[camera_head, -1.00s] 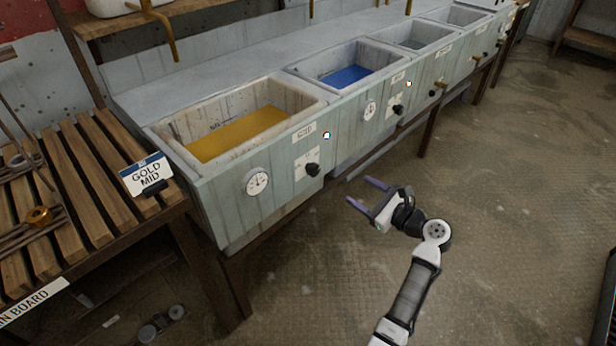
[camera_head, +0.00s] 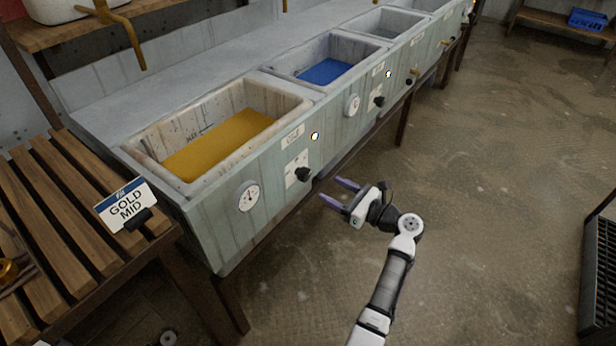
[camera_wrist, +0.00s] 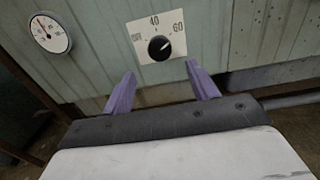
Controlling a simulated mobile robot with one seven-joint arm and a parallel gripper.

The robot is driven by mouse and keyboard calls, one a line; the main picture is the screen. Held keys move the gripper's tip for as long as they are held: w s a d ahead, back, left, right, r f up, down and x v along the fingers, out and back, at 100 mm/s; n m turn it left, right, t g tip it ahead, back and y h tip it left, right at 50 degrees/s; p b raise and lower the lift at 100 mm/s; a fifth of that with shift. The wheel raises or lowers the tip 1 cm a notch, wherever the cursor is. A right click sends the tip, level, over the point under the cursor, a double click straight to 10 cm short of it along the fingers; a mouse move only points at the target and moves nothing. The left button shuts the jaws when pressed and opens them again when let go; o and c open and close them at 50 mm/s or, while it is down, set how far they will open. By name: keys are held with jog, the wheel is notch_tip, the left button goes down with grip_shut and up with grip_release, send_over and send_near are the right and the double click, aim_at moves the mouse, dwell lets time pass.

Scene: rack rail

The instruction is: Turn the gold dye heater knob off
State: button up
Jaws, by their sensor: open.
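The gold dye heater knob (camera_head: 303,174) is a black knob on a white plate on the green front panel, below the basin of gold dye (camera_head: 222,142). In the wrist view the knob (camera_wrist: 161,47) sits on a plate with OFF at left, 40 at top and 60 at right; its light mark appears to point up and right, toward 60. My gripper (camera_head: 335,193) is open and empty, with purple fingers apart, to the right of and below the knob. In the wrist view my gripper (camera_wrist: 162,88) faces the panel with the knob above and between its fingertips, not touching.
A round gauge (camera_head: 248,196) is left of the knob, and a small lit lamp (camera_head: 314,136) is above it. A slatted bench (camera_head: 70,220) with a GOLD MID sign (camera_head: 126,207) stands left. A black crate (camera_head: 600,275) stands at right. The floor between is clear.

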aim_at(308, 177)
jog(key=x, duration=0.9)
jog(key=shift+d, duration=0.1)
jog(key=c, duration=1)
